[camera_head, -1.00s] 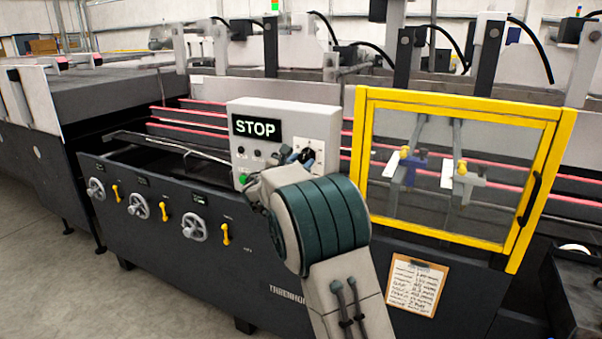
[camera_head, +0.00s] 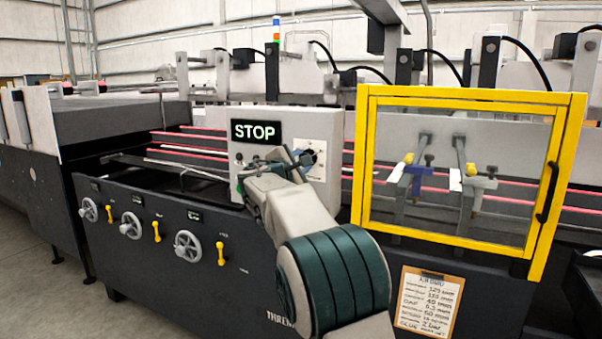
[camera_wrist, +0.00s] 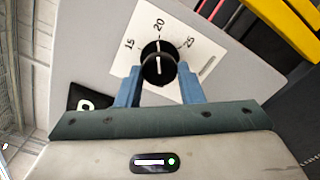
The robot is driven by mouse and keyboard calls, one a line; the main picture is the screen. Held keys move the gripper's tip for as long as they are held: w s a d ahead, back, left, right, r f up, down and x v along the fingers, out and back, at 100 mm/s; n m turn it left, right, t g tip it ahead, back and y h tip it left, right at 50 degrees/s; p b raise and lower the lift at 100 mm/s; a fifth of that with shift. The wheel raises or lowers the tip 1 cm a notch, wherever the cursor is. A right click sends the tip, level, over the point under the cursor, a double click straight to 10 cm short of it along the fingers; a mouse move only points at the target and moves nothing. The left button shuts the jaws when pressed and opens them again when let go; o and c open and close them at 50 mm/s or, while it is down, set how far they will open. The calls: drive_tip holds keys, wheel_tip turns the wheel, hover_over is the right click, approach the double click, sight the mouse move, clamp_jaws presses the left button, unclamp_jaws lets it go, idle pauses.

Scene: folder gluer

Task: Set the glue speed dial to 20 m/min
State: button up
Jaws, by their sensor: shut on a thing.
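The glue speed dial is a black round knob (camera_wrist: 158,66) on a white scale plate (camera_wrist: 190,40) marked 15, 20 and 25, seen in the wrist view. A white line on the knob points up, about toward the 20 mark. My gripper (camera_wrist: 159,72) has its two blue fingers on either side of the knob and is shut on it. In the head view my gripper (camera_head: 299,158) reaches the right part of the grey control box (camera_head: 290,119) and partly hides the dial (camera_head: 318,152). The display (camera_head: 256,131) on the box reads STOP.
A yellow-framed clear guard (camera_head: 455,99) stands right of the box. A clipboard (camera_head: 428,302) with handwriting hangs below it. Several handwheels (camera_head: 187,246) and yellow levers (camera_head: 221,249) line the dark machine front at left. Open floor (camera_head: 40,270) lies at the lower left.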

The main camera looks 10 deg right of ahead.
drive_tip(key=shift+m, duration=0.3)
idle(0.4)
drive_tip(key=o, duration=1)
drive_tip(key=shift+s+a, duration=0.1)
drive_tip(key=b+v, duration=0.1)
drive_tip(key=v, duration=1.2)
drive_tip(key=shift+s+a+b, duration=0.2)
drive_tip(key=shift+s+b, duration=0.05)
drive_tip(key=shift+b, duration=0.1)
